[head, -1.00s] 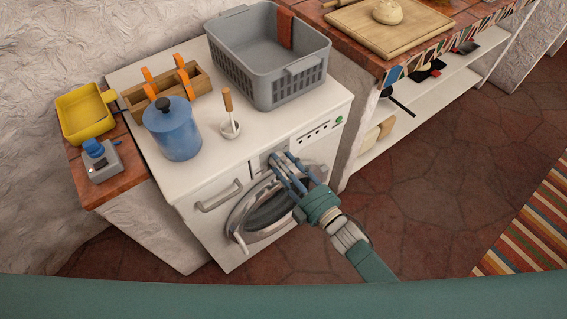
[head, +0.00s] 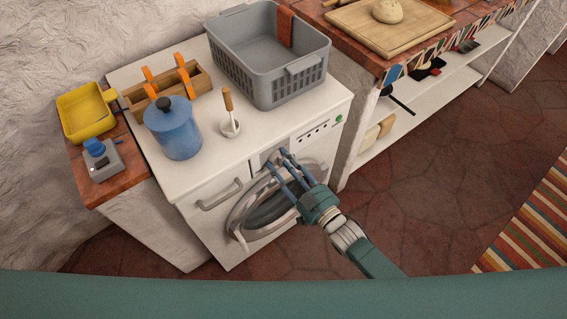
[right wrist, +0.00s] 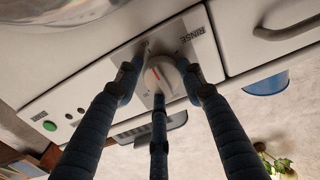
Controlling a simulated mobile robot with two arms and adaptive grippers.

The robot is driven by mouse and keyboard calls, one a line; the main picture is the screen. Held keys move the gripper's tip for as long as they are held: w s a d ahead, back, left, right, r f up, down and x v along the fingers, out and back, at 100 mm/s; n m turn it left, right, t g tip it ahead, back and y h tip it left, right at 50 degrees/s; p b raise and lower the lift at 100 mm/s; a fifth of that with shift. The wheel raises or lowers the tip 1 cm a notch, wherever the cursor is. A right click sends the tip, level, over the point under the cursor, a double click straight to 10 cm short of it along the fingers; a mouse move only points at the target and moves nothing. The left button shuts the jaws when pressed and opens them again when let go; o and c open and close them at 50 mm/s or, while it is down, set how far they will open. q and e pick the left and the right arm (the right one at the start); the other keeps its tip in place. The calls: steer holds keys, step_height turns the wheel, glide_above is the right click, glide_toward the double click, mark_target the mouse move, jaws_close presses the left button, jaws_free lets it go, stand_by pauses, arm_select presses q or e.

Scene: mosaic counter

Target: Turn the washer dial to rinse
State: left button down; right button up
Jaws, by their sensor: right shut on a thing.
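The white washer (head: 205,215) stands against the wall, its front panel facing me. In the head view the fingers hide most of the dial. My left gripper is not in view.
The round door (head: 260,208) is below the panel.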

steer(key=m, duration=0.2)
steer(key=shift+s+f+m, duration=0.15)
steer(key=shift+f+m, duration=0.15)
steer(key=shift+m, duration=0.1)
steer(key=m, duration=0.3)
steer(key=shift+a+m+b, duration=0.1)
steer(key=shift+m+b, duration=0.2)
steer(key=shift+b, duration=0.05)
steer(key=m, duration=0.3)
steer(key=m+b, duration=0.1)
steer(key=m, duration=0.1)
steer(key=shift+s+a+m, duration=0.2)
steer(key=shift+m, duration=0.2)
steer(key=o, duration=1.1)
steer(key=shift+c, duration=0.2)
steer(key=shift+o, duration=0.3)
steer(key=shift+a+r, duration=0.1)
steer(key=shift+r, duration=0.05)
